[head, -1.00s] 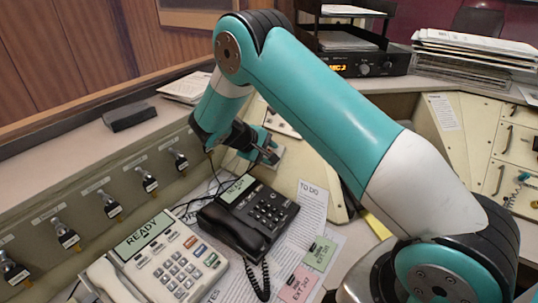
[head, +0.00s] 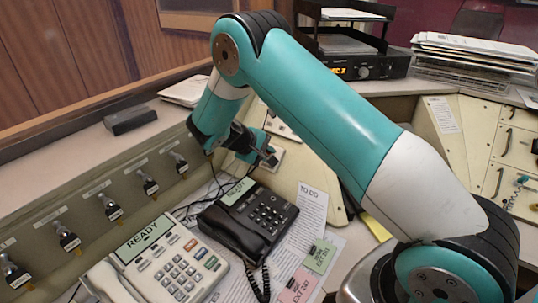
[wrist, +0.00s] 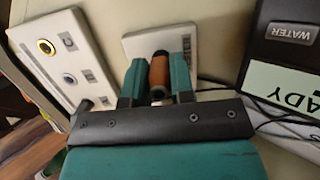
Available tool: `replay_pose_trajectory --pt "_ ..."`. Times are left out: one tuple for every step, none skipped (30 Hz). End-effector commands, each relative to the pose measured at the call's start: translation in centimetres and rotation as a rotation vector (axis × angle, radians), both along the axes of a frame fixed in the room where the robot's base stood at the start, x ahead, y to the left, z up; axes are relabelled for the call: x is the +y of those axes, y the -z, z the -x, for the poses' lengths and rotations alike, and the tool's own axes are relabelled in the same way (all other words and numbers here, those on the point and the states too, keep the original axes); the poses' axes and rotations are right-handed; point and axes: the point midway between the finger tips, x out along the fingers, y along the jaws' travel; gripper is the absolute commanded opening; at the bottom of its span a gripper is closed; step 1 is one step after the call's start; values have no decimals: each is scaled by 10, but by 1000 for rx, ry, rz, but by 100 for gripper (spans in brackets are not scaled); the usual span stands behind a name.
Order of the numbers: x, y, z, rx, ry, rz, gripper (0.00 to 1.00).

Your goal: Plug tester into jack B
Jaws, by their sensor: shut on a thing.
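My gripper (wrist: 158,84) is shut on a brown cylinder with a dark top, likely the tester (wrist: 160,72), held between its teal fingers. In the head view my gripper (head: 267,152) is small, beside a pale plate (head: 283,163), and the tester cannot be made out. In the wrist view this plate (wrist: 188,36) lies just behind the tester; contact cannot be told. A white jack panel (wrist: 62,28) is left of the gripper. It has a yellow-ringed jack (wrist: 46,47) and a blue-ringed jack (wrist: 69,79). Their labels are too small to read, so jack B cannot be picked out.
A black phone (head: 277,218) stands close to my gripper, marked WATER in the wrist view (wrist: 285,42). Cables run beside it. A beige phone (head: 180,265) stands in front. Several keys (head: 148,186) line the left ledge. Papers (head: 313,212) lie right of the phones.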

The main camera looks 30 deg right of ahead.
Motion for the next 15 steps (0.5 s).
replay_pose_trajectory --pt "1 -2 0 0 0 0 0" --pt "1 -3 1 0 0 0 0" --pt "2 -3 1 0 0 0 0" --pt "3 -4 1 -1 1 0 0" --pt "3 -5 1 -1 1 0 0" --pt "4 -5 2 -1 1 0 0" --pt "4 -6 2 -1 1 0 0" --pt "5 -7 2 -1 1 0 0" --pt "5 -7 2 -1 1 0 0" --pt "6 -8 2 -1 1 0 0" --pt "6 -8 3 -1 1 0 0" --pt "7 -9 3 -1 1 0 0" --pt "8 -10 3 -1 1 0 0" --pt "8 -11 3 -1 1 0 0" --pt "9 -11 4 -1 1 0 0"
